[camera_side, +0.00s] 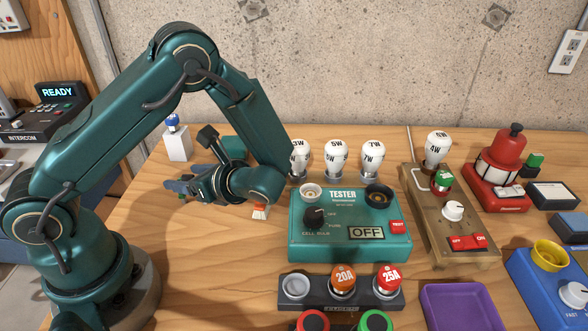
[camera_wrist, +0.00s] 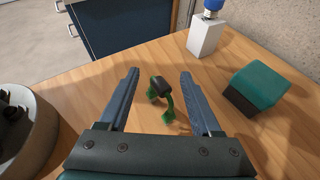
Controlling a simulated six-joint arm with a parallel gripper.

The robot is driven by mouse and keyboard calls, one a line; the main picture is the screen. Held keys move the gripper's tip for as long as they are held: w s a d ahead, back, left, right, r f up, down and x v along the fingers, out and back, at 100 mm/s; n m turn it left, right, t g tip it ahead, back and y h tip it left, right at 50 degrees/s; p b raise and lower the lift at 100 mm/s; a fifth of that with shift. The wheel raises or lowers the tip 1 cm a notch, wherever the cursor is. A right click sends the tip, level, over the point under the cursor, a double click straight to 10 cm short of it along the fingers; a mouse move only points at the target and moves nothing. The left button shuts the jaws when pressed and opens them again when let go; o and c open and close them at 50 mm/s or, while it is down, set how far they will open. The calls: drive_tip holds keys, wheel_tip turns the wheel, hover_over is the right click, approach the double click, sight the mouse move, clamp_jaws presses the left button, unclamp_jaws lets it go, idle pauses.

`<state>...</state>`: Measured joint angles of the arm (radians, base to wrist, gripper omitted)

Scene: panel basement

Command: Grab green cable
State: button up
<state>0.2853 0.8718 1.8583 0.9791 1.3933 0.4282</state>
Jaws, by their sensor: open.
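My gripper (camera_wrist: 158,76) is open, with one blue-grey finger on each side of the cable. The cable sits between the fingers in the picture, and neither finger visibly touches it. In the side view my gripper (camera_side: 173,187) is low over the left part of the table, pointing left. The cable is mostly hidden there behind my gripper.
A white block with a blue top (camera_wrist: 206,36) stands beyond the right finger. A teal and black box (camera_wrist: 256,88) is to its right. The tester (camera_side: 350,247), bulbs and fuse holder (camera_side: 318,301) stand right of my arm. The table edge is near on the left.

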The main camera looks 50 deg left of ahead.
drive_tip(key=shift+f, duration=0.45)
drive_tip(key=shift+a+f, duration=0.2)
drive_tip(key=shift+x, duration=2.35)
clamp_jaws()
